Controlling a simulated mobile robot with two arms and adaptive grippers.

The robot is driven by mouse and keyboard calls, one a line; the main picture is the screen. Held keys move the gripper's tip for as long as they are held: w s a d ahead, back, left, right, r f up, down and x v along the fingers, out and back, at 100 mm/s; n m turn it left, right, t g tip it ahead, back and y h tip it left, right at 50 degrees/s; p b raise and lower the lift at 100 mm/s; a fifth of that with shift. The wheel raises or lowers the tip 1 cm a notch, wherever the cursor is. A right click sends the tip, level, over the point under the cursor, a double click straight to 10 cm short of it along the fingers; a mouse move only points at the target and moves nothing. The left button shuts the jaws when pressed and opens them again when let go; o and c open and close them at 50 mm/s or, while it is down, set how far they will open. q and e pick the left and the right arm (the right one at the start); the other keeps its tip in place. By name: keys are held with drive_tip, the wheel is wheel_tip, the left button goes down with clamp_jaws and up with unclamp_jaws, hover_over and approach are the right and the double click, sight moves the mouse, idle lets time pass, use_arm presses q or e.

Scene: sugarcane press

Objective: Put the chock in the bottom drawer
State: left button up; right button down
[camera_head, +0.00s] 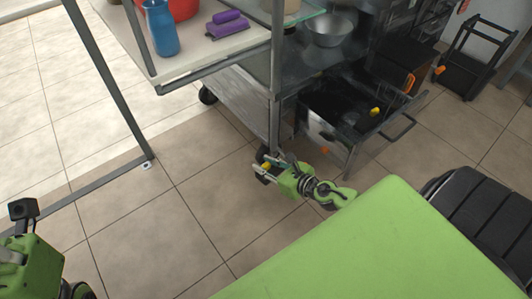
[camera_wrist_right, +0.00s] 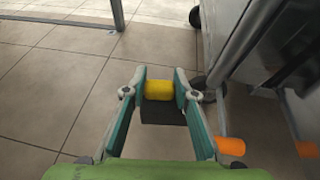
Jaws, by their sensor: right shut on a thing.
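The chock, yellow and dark, is between the fingers of my right gripper (camera_head: 272,168). In the right wrist view its yellow part (camera_wrist_right: 158,90) and dark part (camera_wrist_right: 163,113) show between the two fingers, which are shut on it. The gripper hangs over the floor near the foot of the metal frame. A low drawer (camera_head: 325,140) is open to the right of the gripper. Its inside is dark, and a small yellow thing (camera_head: 375,112) shows at it. The chock is outside the drawer. Part of my left arm shows at the lower left, but its fingers do not show.
A cart with a shelf holds a blue bottle (camera_head: 161,28) and a purple tool (camera_head: 227,24). A metal bowl (camera_head: 330,30) stands above the drawer. A thin grey post stands between gripper and drawer. A black wheeled frame (camera_head: 470,65) stands at the far right. The tiled floor at left is clear.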

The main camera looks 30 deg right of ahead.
drive_tip(key=s+a+r+n+g+y, duration=0.1)
drive_tip(key=s+a+r+n+y, duration=0.1)
drive_tip(key=r, duration=0.9)
drive_tip(key=s+a+r+n+g+y, duration=0.2)
drive_tip(key=s+a+r, duration=0.3)
drive_tip(key=r, duration=0.6)
drive_tip(key=s+a+r+n+g+y, duration=0.2)
drive_tip(key=s+a+r+n+y, duration=0.1)
drive_tip(key=r, duration=0.9)
drive_tip(key=shift+s+a+n+y, duration=0.15)
drive_tip(key=shift+s+n+y, duration=0.15)
drive_tip(key=shift+n+y, duration=0.3)
